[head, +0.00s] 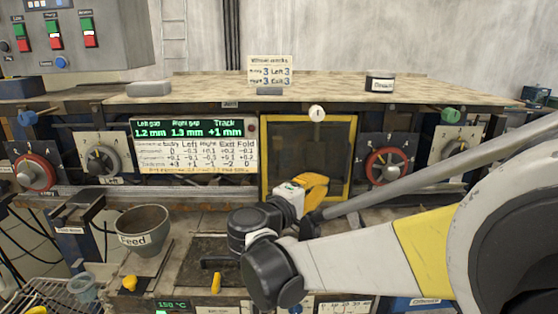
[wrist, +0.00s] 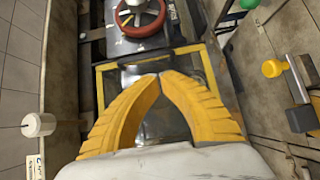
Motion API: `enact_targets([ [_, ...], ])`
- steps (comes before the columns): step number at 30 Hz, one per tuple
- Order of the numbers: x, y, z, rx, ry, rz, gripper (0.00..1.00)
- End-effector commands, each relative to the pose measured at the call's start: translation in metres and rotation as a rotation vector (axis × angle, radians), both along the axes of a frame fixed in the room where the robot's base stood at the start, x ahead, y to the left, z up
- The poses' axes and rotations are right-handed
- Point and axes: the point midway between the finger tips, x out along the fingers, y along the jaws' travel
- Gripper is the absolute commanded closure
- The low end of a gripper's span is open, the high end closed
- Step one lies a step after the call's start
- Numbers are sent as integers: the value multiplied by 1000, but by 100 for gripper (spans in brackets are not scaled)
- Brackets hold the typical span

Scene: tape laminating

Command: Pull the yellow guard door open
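The guard door (head: 352,150) is a yellow frame around a dark see-through pane, in the middle of the machine front. It looks closed, lying about flush with the front. In the wrist view its yellow frame (wrist: 99,88) surrounds the pane behind my fingers. My gripper (head: 322,186) is in front of the door's lower part in the head view. In the wrist view my gripper (wrist: 159,76) has its two yellow fingers meeting at the tips, with nothing visible between them. I cannot tell whether the tips touch the door.
A red handwheel (head: 388,166) is right of the door, and it also shows in the wrist view (wrist: 140,18). A white knob (head: 317,113) sticks out above the door. A display panel (head: 194,146) is to its left. A grey feed bowl (head: 143,231) stands at the front left.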

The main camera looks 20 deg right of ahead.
Motion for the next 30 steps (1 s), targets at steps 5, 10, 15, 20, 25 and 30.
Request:
enact_targets([
  [5,9,-3,6,-49,-13,-3,100],
  [10,24,-26,4,-48,-11,-5,100],
  [15,42,-53,4,-46,-12,-5,100],
  [20,54,-70,4,-46,-12,-2,100],
  [25,60,-79,5,-46,-12,-1,100],
  [30,61,-80,6,-45,-11,0,100],
])
